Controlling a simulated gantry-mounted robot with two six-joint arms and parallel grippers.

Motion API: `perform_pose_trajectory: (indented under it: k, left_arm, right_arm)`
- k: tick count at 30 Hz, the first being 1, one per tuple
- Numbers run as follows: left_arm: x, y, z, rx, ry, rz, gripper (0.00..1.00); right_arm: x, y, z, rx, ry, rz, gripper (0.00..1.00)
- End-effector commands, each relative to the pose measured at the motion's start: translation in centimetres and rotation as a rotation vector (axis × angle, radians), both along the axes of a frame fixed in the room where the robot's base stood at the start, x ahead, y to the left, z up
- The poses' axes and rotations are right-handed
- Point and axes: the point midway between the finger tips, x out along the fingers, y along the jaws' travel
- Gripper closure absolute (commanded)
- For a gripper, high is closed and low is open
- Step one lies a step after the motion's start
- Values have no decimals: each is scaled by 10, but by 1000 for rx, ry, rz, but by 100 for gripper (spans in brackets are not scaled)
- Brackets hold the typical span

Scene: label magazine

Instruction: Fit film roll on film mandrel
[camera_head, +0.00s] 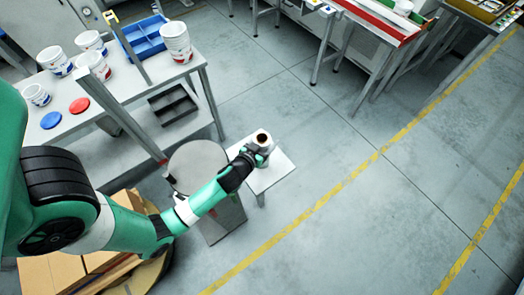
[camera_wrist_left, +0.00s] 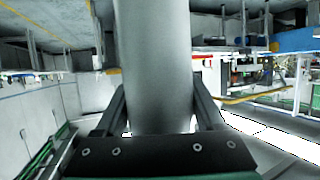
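The film roll (camera_head: 263,138) is a pale upright cylinder with a brown-dark core on top, seen at the small white table in the head view. My left gripper (camera_head: 253,152) is at its side. In the left wrist view the roll (camera_wrist_left: 157,60) stands between the two fingers of my left gripper (camera_wrist_left: 158,92), which meet its sides. The fingers look closed on it. I cannot tell whether its base touches the table. I cannot make out the film mandrel in either view. My right gripper is not in view.
The small white table (camera_head: 276,176) stands beside a grey round-topped pedestal (camera_head: 198,163). A bench (camera_head: 130,98) at upper left holds white tubs (camera_head: 176,42) and a blue bin (camera_head: 143,36). Cardboard boxes (camera_head: 50,274) are at lower left. The floor (camera_head: 330,190) to the right is clear.

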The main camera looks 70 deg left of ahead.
Motion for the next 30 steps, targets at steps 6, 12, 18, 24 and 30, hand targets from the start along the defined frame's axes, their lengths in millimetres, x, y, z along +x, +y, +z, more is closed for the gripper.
perform_pose_trajectory:
  k: [6, 12, 18, 24, 30]
  left_arm:
    - [0, 0, 0, 0, 0, 0, 79]
    - [0, 0, 1, 1, -2, -1, 100]
    - [0, 0, 1, 1, -2, -1, 100]
    - [0, 0, 14, 1, -3, 0, 100]
    - [-7, -11, 50, 2, -3, -5, 100]
  right_arm:
    - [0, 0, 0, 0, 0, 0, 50]
    - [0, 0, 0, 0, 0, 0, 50]
    - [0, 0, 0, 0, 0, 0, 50]
    - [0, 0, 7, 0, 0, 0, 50]
    - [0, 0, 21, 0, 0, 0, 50]
